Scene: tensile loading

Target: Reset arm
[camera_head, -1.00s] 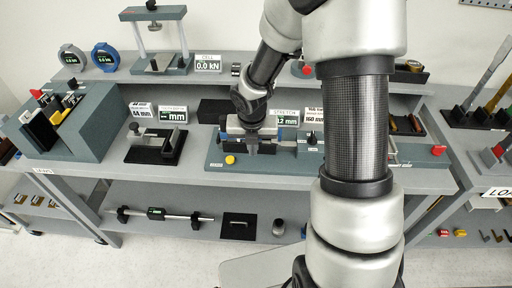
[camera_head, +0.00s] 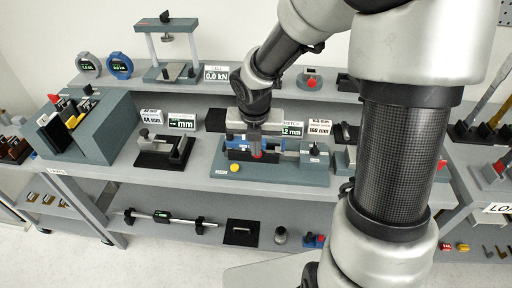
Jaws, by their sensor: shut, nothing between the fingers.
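My arm comes in from the right and reaches down to the bench. My gripper (camera_head: 256,148) is shut and empty, small in the view, over the grey stretch fixture (camera_head: 290,176) on the bench top. The fixture has a yellow button (camera_head: 234,167) at its front left and blue parts near the gripper. Whether the fingers touch the fixture cannot be told. My forearm hides part of the bench to the right.
A small vise-like stand (camera_head: 166,148) and a slotted rack (camera_head: 88,125) stand left on the bench. A press frame (camera_head: 170,48), two round gauges and signs stand behind. The lower shelf holds a bar (camera_head: 160,217) and a black plate (camera_head: 241,232). Bench between rack and fixture is partly free.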

